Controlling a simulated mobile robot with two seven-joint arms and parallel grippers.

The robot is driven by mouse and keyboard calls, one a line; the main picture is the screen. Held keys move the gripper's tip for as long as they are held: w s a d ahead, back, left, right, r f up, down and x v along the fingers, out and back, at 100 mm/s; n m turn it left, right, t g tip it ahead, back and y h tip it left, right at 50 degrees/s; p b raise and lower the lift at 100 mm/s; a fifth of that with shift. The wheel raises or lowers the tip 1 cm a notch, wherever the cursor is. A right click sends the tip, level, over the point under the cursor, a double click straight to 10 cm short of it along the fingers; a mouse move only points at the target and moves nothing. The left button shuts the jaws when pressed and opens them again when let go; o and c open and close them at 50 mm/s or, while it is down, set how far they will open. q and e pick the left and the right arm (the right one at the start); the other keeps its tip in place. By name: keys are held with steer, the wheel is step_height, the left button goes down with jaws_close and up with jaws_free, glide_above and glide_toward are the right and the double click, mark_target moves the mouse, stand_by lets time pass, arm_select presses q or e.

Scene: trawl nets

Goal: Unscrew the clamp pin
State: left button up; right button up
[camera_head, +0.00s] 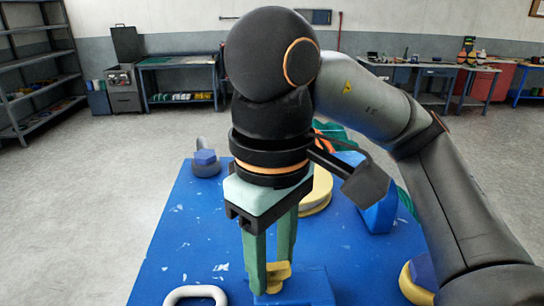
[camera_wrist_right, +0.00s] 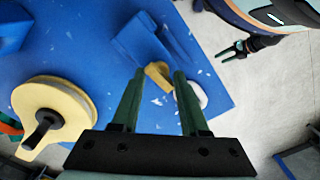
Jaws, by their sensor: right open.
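A small yellow piece (camera_head: 278,272), which looks like the clamp pin, stands at a blue block (camera_head: 310,291) near the front of the blue table. In the right wrist view the yellow piece (camera_wrist_right: 157,74) shows beyond the fingertips, at the end of the blue block (camera_wrist_right: 150,40). My right gripper (camera_head: 270,272) points down with its green fingers apart around or just in front of the yellow piece; contact cannot be told. The right gripper also shows in its wrist view (camera_wrist_right: 157,76). A small dark gripper (camera_wrist_right: 230,50), seemingly my left, shows at upper right there; its jaws are unclear.
The blue table (camera_head: 180,250) carries a white ring (camera_head: 196,293) at front left and a grey shackle with a blue head (camera_head: 206,162) at back left. A yellow disc (camera_head: 318,190) and blue parts (camera_head: 378,214) stand behind and right of my gripper. The table's left side is mostly free.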

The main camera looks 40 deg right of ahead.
mark_target(272, 267)
steer(key=m, duration=0.5)
steer(key=shift+m, duration=0.3)
steer(key=m, duration=0.5)
steer(key=shift+m, duration=0.3)
steer(key=m, duration=0.5)
steer(key=shift+m, duration=0.3)
steer(key=m, duration=1.6)
steer(key=shift+m, duration=0.3)
steer(key=m, duration=1.1)
steer(key=shift+r+m, duration=0.3)
steer(key=shift+m, duration=0.1)
step_height(272, 267, up, 12)
steer(key=shift+f, duration=0.1)
